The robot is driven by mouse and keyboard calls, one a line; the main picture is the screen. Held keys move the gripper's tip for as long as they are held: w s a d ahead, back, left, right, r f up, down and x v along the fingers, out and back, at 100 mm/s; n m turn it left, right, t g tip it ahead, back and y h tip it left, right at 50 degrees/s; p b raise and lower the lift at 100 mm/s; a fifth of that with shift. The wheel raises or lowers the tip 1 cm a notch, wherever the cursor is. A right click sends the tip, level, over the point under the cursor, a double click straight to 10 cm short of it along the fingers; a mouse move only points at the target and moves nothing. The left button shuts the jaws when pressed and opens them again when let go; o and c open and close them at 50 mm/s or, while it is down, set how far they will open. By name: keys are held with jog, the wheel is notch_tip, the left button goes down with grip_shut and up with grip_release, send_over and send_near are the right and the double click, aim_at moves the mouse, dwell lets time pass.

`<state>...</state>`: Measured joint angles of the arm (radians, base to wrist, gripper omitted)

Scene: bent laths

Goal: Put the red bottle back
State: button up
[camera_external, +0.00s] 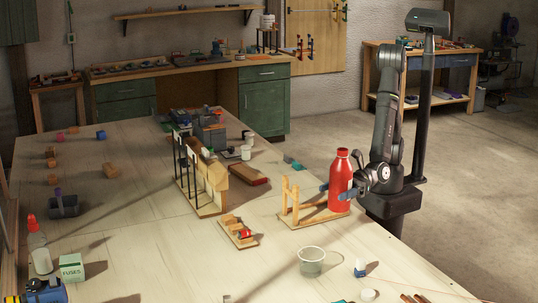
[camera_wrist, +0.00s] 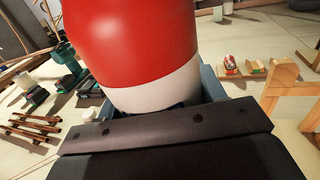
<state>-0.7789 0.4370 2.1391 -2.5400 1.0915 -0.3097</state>
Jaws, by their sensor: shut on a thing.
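The red bottle (camera_external: 341,182) is upright beside my arm's base, at the right edge of the workbench (camera_external: 150,250). In the wrist view the red bottle (camera_wrist: 135,40) fills the upper middle, with a white band low on it. My gripper (camera_external: 332,192) is shut on the bottle at its lower part; its blue-grey jaws (camera_wrist: 152,105) show on both sides of it. A wooden stand (camera_external: 300,212) with upright posts is just left of the bottle and also shows at the right of the wrist view (camera_wrist: 283,88). I cannot tell whether the bottle's base touches the stand.
A clear cup (camera_external: 311,262) stands in front of the stand. A small wooden block holder (camera_external: 238,232) lies to the left. A wooden rack (camera_external: 203,185) stands further back. A white bottle with red cap (camera_external: 39,250) and a green fuses box (camera_external: 72,268) are far left. Bare bench lies between.

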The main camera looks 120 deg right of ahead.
jog(key=shift+s+d, duration=0.35)
jog(key=shift+s+a+f, duration=0.5)
jog(key=shift+a+f, duration=1.45)
jog(key=shift+s+a+f, duration=0.4)
jog(key=shift+a+f, duration=1.35)
jog(key=shift+a, duration=0.1)
jog(key=shift+s+a+f, duration=0.35)
jog(key=shift+a+f, duration=1.45)
jog(key=shift+f, duration=0.15)
jog(key=o, duration=1.1)
